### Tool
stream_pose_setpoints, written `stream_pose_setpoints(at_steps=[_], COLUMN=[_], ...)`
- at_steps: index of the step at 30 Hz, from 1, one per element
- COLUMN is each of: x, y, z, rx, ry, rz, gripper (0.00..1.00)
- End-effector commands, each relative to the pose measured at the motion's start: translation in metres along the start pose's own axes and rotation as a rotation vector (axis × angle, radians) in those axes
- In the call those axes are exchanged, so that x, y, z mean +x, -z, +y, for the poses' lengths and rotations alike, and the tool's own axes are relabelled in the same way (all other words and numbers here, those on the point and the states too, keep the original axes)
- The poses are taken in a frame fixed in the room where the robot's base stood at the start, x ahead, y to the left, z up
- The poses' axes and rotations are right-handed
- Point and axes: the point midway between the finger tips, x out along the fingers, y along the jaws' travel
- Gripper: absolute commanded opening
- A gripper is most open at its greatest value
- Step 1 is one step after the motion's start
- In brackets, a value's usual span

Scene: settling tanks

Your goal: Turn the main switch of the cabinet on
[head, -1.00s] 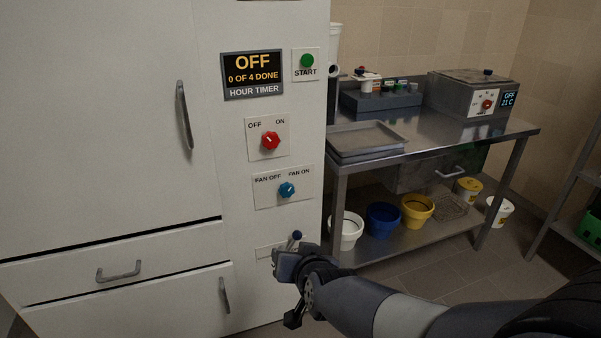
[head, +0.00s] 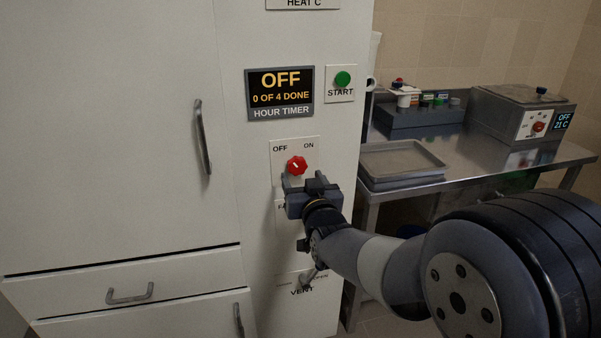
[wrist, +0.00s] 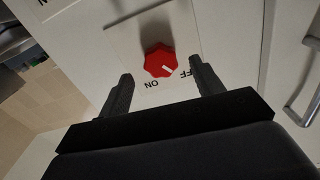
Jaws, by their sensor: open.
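The cabinet (head: 110,120) is a large cream unit with a control column on its right side. Its main switch is a red knob (head: 296,166) on a plate marked OFF at left and ON at right; its white pointer line leans to the OFF side. The knob also shows in the wrist view (wrist: 159,61), with the picture rotated. My gripper (head: 311,180) is just below and in front of the knob. In the wrist view its fingers (wrist: 163,84) are open and empty, apart from the knob. My gripper hides most of the fan switch plate.
Above the knob are a display (head: 280,93) reading OFF, 0 OF 4 DONE, and a green START button (head: 342,79). A vent lever (head: 313,274) sits low on the column. A door handle (head: 203,136) stands out at left. A steel bench (head: 480,160) is at right.

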Motion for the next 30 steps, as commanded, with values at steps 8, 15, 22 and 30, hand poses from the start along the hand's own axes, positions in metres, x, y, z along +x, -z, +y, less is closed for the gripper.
stream_pose_setpoints(at_steps=[8, 15, 22, 30], x=[0.030, 0.034, 0.033, 0.033], y=[0.000, 0.000, 0.000, 0.000], z=[0.000, 0.000, 0.000, 0.000], rx=[0.001, 0.001, 0.000, 0.000], ry=[-0.001, -0.001, -0.001, 0.000], rz=[-0.001, -0.001, 0.000, 0.000], gripper=[0.63, 0.63, 0.53, 0.31])
